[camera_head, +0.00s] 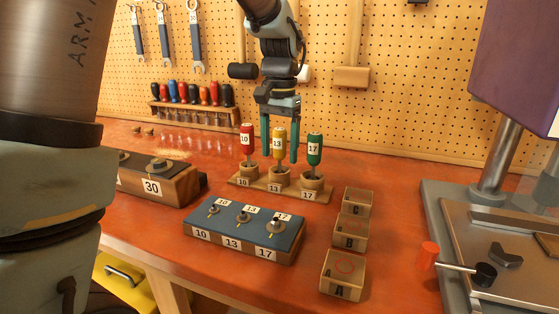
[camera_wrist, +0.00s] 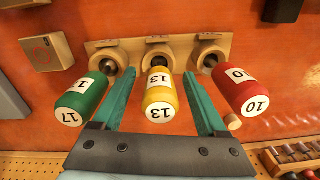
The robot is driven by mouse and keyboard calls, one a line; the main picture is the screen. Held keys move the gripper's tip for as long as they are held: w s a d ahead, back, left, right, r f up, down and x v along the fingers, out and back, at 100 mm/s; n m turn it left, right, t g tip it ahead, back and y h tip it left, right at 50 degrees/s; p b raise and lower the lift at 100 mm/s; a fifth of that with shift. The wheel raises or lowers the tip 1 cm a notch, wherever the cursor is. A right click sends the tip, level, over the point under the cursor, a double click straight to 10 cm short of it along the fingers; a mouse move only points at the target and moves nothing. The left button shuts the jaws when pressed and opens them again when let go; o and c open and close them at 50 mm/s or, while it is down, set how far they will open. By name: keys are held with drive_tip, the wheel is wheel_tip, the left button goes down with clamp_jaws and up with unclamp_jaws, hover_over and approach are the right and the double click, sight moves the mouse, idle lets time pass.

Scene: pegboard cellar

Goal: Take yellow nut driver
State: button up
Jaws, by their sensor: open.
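The yellow nut driver (camera_head: 278,144), labelled 13, stands upright in the middle socket of a wooden holder (camera_head: 255,184). It also shows in the wrist view (camera_wrist: 160,97), handle end toward the camera. My gripper (camera_head: 280,157) is open, with one teal finger on each side of the yellow handle. In the wrist view, gaps show between the fingers and the handle. The red nut driver (camera_head: 247,142), labelled 10, stands to its left in the head view. The green nut driver (camera_head: 314,152), labelled 17, stands to its right. Each is just outside a finger.
A blue-topped block (camera_head: 240,227) with bolts numbered 10, 13 and 17 lies in front of the holder.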

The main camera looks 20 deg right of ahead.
drive_tip(key=shift+c, duration=0.2)
clamp_jaws()
idle(0.3)
